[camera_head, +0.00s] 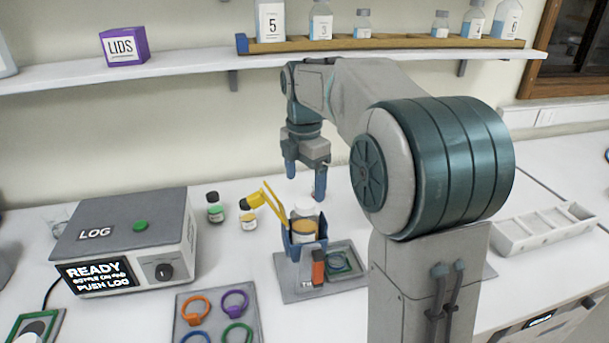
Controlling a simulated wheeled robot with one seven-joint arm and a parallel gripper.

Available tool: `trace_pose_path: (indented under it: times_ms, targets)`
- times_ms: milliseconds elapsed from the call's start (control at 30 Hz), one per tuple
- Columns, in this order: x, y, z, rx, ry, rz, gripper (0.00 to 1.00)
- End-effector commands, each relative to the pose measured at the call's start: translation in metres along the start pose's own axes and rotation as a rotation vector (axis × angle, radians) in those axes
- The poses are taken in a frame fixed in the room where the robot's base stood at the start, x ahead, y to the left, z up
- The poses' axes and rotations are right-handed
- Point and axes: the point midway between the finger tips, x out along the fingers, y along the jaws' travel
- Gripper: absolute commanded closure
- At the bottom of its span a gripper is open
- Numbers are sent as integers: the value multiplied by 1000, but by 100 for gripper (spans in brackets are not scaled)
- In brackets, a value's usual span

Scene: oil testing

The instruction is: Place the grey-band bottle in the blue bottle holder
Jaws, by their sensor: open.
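The blue bottle holder (295,250) stands on a grey base plate on the bench, with a yellow arm raised at its left. A bottle with amber contents (305,226) and a pale top sits upright in the holder; I cannot clearly make out a grey band on it. My gripper (305,178) points down above and behind the holder. Its two blue fingers are apart with nothing between them, clear of the bottle. Two small dark-capped bottles stand left of the holder, one with a green band (215,211) and one with a yellowish band (248,219).
A grey LOG box (130,240) reading READY stands at left. A plate with several coloured rings (217,318) lies in front. An empty divided tray (545,229) is at right. Bottles line the shelf (190,72).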

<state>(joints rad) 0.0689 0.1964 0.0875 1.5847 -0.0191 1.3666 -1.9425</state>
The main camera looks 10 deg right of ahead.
Motion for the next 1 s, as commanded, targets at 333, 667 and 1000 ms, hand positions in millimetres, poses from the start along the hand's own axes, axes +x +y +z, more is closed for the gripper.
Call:
trace_pose_path:
  times_ms: [333, 667, 1000]
  targets:
    - [-14, -32, -14, 268, -20, 45, 16]
    - [5, -118, -49, 1028, 7, 185, 16]
    - [50, -195, -79, 1734, 150, 301, 16]
